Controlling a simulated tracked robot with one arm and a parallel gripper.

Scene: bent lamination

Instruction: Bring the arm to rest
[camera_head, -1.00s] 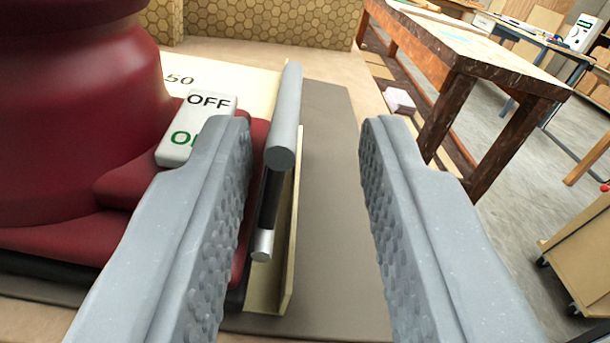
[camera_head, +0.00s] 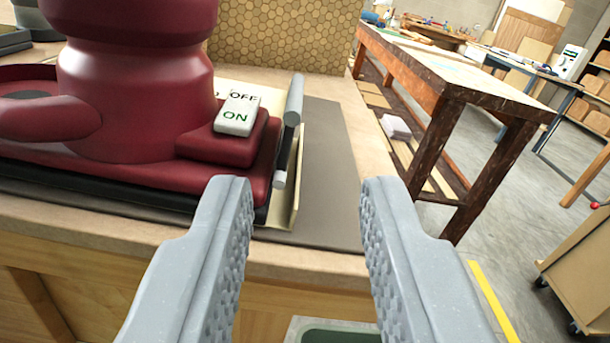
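My gripper (camera_head: 307,195) is open and empty, with its two grey ridged fingers wide apart. It is in front of the workbench edge, apart from the machine. A dark red machine (camera_head: 140,90) stands on the bench at the left, with a white ON/OFF rocker switch (camera_head: 238,115) on its base. A grey bar lever (camera_head: 293,100) stands at the machine's right end, by a thin cream-coloured bent plate (camera_head: 292,180). The left finger's tip overlaps the bench front in the picture.
The machine sits on a grey-brown mat (camera_head: 330,170) on a wooden bench (camera_head: 160,235). A honeycomb-patterned panel (camera_head: 285,35) stands behind. A dark-legged wooden table (camera_head: 450,85) is at the right, with a small pale block (camera_head: 395,127) near it. A cart (camera_head: 580,265) stands at the lower right.

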